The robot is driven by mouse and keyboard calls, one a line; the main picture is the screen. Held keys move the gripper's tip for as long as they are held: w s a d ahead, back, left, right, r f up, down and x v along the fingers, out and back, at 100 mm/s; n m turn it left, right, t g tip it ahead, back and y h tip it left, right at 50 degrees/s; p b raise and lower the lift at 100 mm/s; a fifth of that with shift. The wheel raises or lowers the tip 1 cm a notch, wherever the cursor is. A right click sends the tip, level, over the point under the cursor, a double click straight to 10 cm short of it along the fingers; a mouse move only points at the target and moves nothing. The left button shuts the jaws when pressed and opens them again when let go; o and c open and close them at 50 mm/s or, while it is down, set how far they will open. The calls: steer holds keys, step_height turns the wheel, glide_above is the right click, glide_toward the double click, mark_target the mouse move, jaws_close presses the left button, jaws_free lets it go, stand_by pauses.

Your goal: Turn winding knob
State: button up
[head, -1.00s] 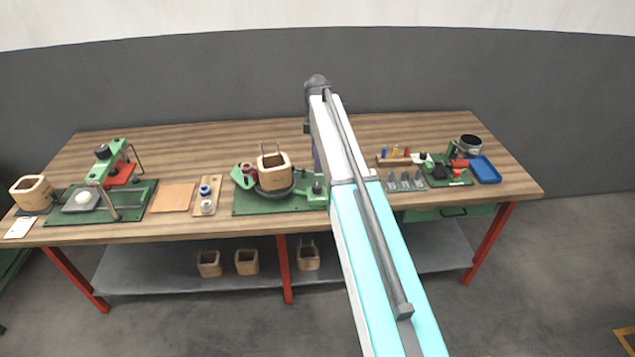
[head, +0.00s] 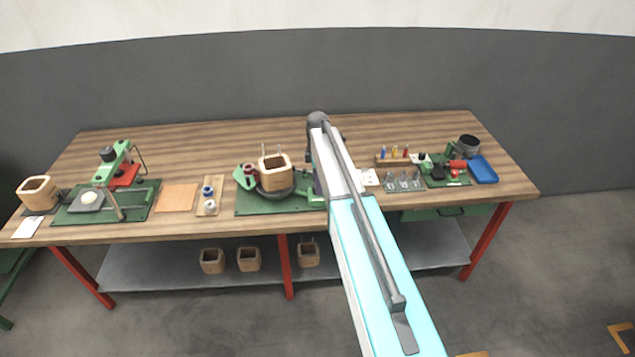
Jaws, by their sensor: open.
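The winding machine has a green base (head: 270,204) at the middle of the bench. A square wooden coil (head: 275,174) with two upright prongs sits on its dark round plate. A green bracket with a red spool (head: 248,172) stands at its left, and a green block (head: 318,188) at its right end is partly covered by my arm. I cannot make out a winding knob; it may be behind my arm. My arm reaches over the bench just right of the machine, and my gripper is hidden behind it.
A green press (head: 113,170) stands at the left, with a wooden coil (head: 38,192) beside it. At the right are a rack of coloured tools (head: 394,160), a small green fixture (head: 447,174) and a blue tray (head: 482,169). The bench's back strip is mostly clear.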

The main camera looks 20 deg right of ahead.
steer(key=shift+f, duration=0.6)
steer(key=c, duration=1)
